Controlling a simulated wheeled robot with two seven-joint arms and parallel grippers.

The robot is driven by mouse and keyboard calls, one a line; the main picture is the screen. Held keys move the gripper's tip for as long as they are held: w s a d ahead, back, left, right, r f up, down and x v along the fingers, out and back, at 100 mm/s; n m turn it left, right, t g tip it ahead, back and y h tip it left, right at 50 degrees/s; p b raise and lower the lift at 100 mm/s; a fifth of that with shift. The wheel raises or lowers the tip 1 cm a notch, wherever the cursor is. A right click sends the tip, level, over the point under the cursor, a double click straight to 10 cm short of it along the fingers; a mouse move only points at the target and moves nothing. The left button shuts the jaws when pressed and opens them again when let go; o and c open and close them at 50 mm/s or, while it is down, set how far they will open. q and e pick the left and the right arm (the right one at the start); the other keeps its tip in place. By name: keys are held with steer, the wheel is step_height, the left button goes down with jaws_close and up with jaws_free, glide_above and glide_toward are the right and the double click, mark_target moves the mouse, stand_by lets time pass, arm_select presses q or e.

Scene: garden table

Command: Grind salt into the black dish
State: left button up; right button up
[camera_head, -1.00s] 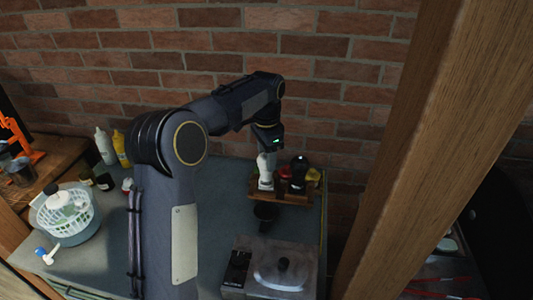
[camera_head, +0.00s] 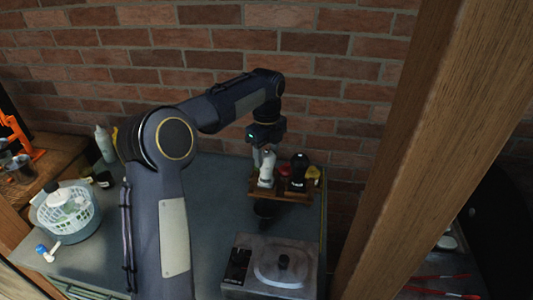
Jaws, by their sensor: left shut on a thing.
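A white mill (camera_head: 266,171) stands upright at the left front of a small wooden rack (camera_head: 290,197) near the brick wall. My left gripper (camera_head: 263,158) comes down from above and is shut on the upper part of the white mill. The fingertips are small and partly hidden in this view. The black dish (camera_head: 264,211) is on the grey table just in front of the rack, a little below the mill in the picture. I cannot see into the dish. My right gripper is out of view.
A black mill (camera_head: 299,172) and red and yellow items share the rack. A grey appliance with a lid (camera_head: 277,264) stands in front. A salad spinner (camera_head: 66,209) and bottles (camera_head: 105,145) are at left. A wooden post (camera_head: 430,140) crosses the right side.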

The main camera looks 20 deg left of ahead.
arm_select(q)
steer(key=n, duration=1.3)
steer(key=shift+n, duration=0.4)
steer(key=m, duration=1.3)
steer(key=shift+m, duration=0.4)
